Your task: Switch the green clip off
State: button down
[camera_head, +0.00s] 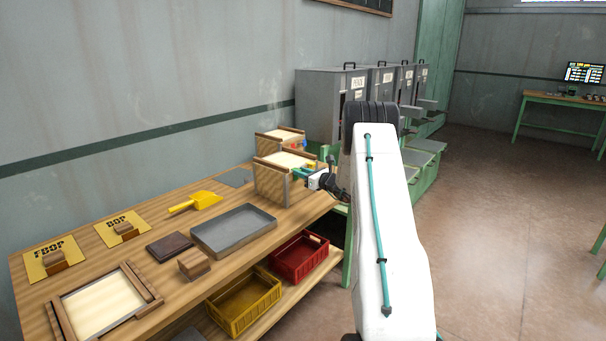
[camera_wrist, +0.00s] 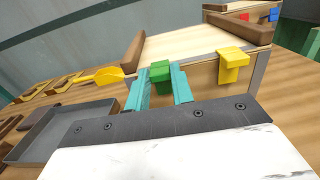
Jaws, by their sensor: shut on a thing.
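The green clip (camera_wrist: 160,72) sits at the near top edge of a wooden box with a pale top (camera_wrist: 190,45). My gripper (camera_wrist: 160,86) has its two teal fingers on either side of the clip and is shut on it. The clip's lower part is hard to make out between the fingers. A yellow clip (camera_wrist: 232,62) sits on the same edge, to the right and apart from my fingers. In the head view my gripper (camera_head: 303,173) reaches the right end of the box (camera_head: 272,181); the clip is too small there to tell clearly.
A second box (camera_head: 278,136) with red and blue clips stands just behind. A grey tray (camera_head: 233,231), a yellow scoop (camera_head: 197,201) and a dark block (camera_head: 170,246) lie on the bench to the left. Red (camera_head: 300,258) and yellow crates (camera_head: 243,301) are below. Grey cabinets stand behind.

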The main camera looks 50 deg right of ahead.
jog(key=shift+s+f, duration=0.1)
jog(key=shift+s+f+t, duration=0.3)
jog(key=shift+f+t, duration=0.35)
jog(key=shift+t, duration=0.9)
jog(key=shift+s+f+t, duration=0.25)
jog(key=shift+f+t, duration=0.35)
jog(key=shift+t, duration=1)
jog(key=shift+s+f+t, duration=0.3)
jog(key=shift+f+t, duration=0.35)
jog(key=shift+t, duration=0.9)
jog(key=c, duration=1.2)
grip_release()
